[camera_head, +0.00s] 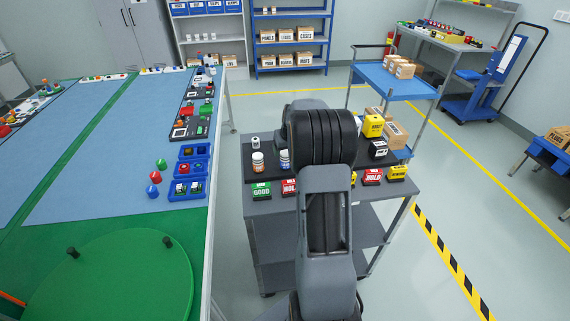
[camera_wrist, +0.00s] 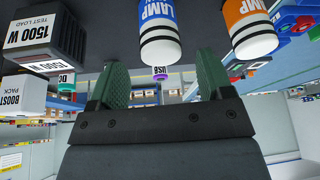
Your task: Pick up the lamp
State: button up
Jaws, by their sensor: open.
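Two white cylinders labelled LAMP show in the wrist view: one with a blue band (camera_wrist: 158,28) at top centre, one with an orange band (camera_wrist: 250,28) at top right. In the head view, an orange-banded cylinder (camera_head: 258,162) and a blue-banded one (camera_head: 284,160) stand on the dark tabletop, left of my arm. My gripper (camera_wrist: 161,80) is open in the wrist view, its green fingers apart with nothing held. The blue-banded lamp appears beyond the fingertips, above the gap in the picture. My arm hides the gripper in the head view.
A 1500 W box (camera_wrist: 48,38) and a boost pack box (camera_wrist: 22,95) show at wrist-view left. Sign blocks, including a green one (camera_head: 261,190), line the cart's front edge. A yellow box (camera_head: 373,126) stands right of my arm.

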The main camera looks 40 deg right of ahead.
aim_at(286, 152)
jog(key=shift+p+x, duration=0.6)
jog(key=shift+x, duration=1.95)
jog(key=shift+s+a, duration=0.1)
jog(key=shift+a, duration=0.05)
jog(key=shift+c, duration=0.3)
jog(key=c, duration=1)
